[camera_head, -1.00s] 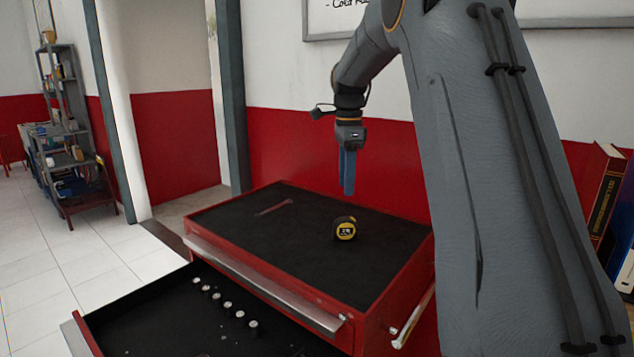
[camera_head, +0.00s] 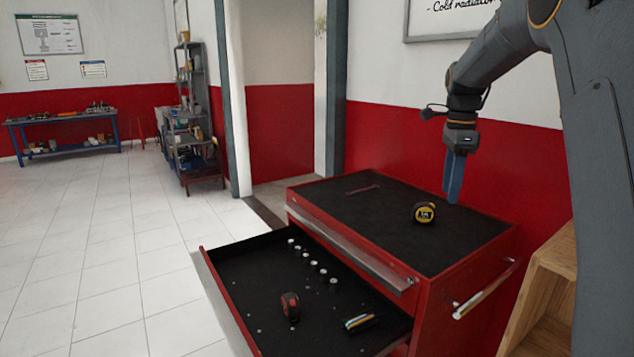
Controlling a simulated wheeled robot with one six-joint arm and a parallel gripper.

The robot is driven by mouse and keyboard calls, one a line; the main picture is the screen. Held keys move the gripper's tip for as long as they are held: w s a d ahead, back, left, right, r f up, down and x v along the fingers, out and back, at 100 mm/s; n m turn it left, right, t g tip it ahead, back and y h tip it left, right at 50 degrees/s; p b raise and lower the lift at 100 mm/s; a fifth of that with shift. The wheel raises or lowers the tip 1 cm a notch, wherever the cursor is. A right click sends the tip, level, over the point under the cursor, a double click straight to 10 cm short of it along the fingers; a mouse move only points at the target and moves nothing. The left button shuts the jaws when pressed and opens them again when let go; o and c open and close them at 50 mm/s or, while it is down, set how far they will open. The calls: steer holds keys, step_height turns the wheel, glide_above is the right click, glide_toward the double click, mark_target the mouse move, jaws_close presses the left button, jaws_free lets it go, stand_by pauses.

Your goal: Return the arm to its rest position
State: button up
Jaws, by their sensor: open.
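My gripper (camera_head: 454,180) points down over the back right part of the red tool cabinet (camera_head: 455,268). Its blue fingers are seen edge-on, with nothing visible between them. My arm (camera_head: 505,55) reaches in from the upper right, bent at the elbow. A yellow and black tape measure (camera_head: 424,212) sits on the cabinet's black top, just left of the fingertips and apart from them. Whether the fingertips touch the top is hard to tell.
The drawer (camera_head: 245,270) is pulled out, holding several sockets (camera_head: 313,262), a red tape measure (camera_head: 290,306) and a small striped item (camera_head: 360,322). A thin red tool (camera_head: 363,189) lies on top. A wooden shelf (camera_head: 548,285) stands at right. Floor at left is clear.

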steer(key=s+a+f+n, duration=0.4)
steer(key=s+f+n, duration=0.2)
steer(key=s, duration=0.4)
steer(key=s+a+f+n, duration=0.5)
steer(key=s+f+n, duration=0.1)
steer(key=s, duration=0.5)
steer(key=s+a+f+n+t, duration=0.1)
steer(key=s+a+f+n, duration=0.3)
steer(key=s+f+n, duration=0.2)
steer(key=s+n, duration=0.2)
steer(key=s, duration=0.2)
steer(key=shift+s+a+f, duration=0.15)
steer(key=shift+a+f, duration=0.2)
steer(key=shift+a, duration=0.05)
